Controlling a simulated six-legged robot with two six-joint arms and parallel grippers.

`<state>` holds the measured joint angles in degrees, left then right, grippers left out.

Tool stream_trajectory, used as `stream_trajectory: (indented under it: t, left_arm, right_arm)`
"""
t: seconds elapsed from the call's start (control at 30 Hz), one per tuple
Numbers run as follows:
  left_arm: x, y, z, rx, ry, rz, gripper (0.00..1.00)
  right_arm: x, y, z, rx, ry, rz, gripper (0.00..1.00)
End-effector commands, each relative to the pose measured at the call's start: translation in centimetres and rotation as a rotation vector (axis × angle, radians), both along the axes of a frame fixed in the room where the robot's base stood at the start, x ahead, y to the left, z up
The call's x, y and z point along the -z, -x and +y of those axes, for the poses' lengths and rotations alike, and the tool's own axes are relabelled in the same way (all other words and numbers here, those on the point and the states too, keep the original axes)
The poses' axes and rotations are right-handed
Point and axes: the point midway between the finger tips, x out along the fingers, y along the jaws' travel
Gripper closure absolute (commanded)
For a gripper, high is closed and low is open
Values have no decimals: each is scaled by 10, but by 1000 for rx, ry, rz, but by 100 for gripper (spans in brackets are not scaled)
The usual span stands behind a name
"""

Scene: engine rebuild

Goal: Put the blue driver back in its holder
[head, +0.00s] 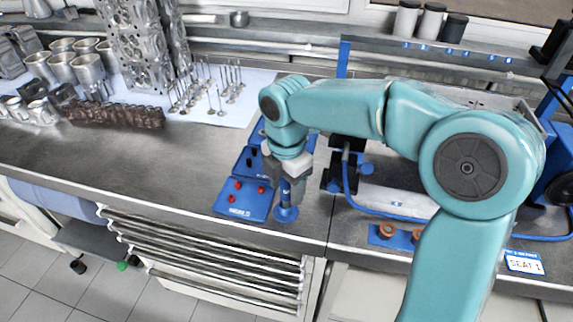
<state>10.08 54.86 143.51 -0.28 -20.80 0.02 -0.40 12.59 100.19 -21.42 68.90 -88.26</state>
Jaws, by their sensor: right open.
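My right gripper (287,190) points down over the front of the bench, left of the blue-framed fixture. Its jaws are open. Between and just below the fingers is a blue upright piece with a round blue foot (286,214). The fingers hide its upper part. I cannot tell whether this piece is the driver, its holder, or the driver standing in the holder. My left gripper is out of view.
A blue tray (238,211) with red pieces lies just left of the gripper. Copper-coloured rings (387,231) sit on a blue block to the right. Valves (218,100) stand on a white sheet at the back. The bench left of the tray is clear.

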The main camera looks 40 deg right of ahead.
Motion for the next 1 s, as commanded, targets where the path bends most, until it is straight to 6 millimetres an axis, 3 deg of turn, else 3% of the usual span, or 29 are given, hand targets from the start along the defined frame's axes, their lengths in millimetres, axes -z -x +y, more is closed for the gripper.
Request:
stream_trajectory:
  t: [0.4,0.6,0.8,1.0]
  left_arm:
    - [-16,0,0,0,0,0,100]
    - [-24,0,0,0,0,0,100]
    - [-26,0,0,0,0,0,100]
    - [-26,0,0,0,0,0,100]
  right_arm:
    - [-104,-1,0,0,-1,-8,42]
    - [-143,-1,0,-1,-1,-5,42]
    - [-157,0,0,0,0,-2,42]
    - [-158,0,-1,0,0,-2,42]
